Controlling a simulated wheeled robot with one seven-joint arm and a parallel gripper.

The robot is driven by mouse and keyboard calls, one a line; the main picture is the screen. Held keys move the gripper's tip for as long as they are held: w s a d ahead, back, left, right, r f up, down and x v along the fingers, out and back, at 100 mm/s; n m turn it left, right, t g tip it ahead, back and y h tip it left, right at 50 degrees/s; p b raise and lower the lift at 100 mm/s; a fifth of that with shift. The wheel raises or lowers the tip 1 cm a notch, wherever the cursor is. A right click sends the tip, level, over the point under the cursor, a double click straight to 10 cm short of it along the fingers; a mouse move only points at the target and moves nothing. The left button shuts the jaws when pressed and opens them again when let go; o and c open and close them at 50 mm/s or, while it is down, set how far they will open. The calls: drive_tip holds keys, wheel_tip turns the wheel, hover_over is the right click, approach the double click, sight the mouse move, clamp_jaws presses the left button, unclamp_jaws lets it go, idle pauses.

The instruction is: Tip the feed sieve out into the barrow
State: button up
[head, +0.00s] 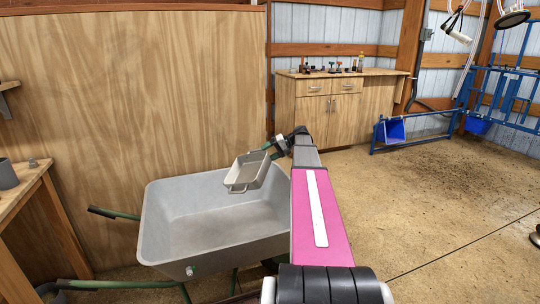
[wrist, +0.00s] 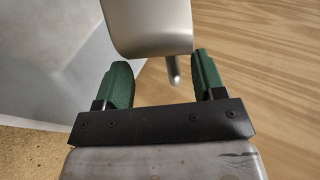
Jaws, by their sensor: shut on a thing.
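The feed sieve (head: 246,172), a small grey metal tray with loop handles, hangs over the back right part of the barrow in the head view. It is tilted, with its open side partly facing the camera; I see no feed in it. My gripper (head: 272,146), with green fingers, is shut on the sieve at its upper right end. The wrist view shows the sieve's smooth metal side (wrist: 148,28) just beyond the fingers (wrist: 162,70); the exact grip is hard to see there. The grey barrow (head: 165,235) stands below, its visible inside looking bare.
A plywood wall (head: 140,90) rises behind the barrow. A wooden bench (head: 40,190) stands at the left with a grey cup (head: 7,174). A wooden cabinet (head: 330,108) stands at the back. The floor at the right is mostly open, with blue metal rails (head: 415,143) beyond.

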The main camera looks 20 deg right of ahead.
drive_tip(key=shift+a+r+h, duration=0.3)
drive_tip(key=shift+r, duration=0.45)
drive_tip(key=shift+a, duration=0.1)
drive_tip(key=shift+a+r+h, duration=0.25)
drive_tip(key=shift+a+r, duration=0.05)
drive_tip(key=shift+r, duration=0.25)
drive_tip(key=shift+a+r+h, duration=0.25)
drive_tip(key=shift+a+r, duration=0.05)
drive_tip(key=shift+r, duration=0.2)
drive_tip(key=shift+a+r, duration=0.1)
drive_tip(key=shift+r, duration=0.05)
drive_tip(key=shift+s+a+r+n+h, duration=0.1)
drive_tip(key=shift+a+r+n+h, duration=0.2)
drive_tip(key=shift+a+r+h, duration=0.5)
drive_tip(key=shift+r, duration=0.15)
idle(0.3)
drive_tip(key=shift+a+r+h, duration=0.4)
drive_tip(key=shift+a+r, duration=0.3)
drive_tip(key=shift+r, duration=0.1)
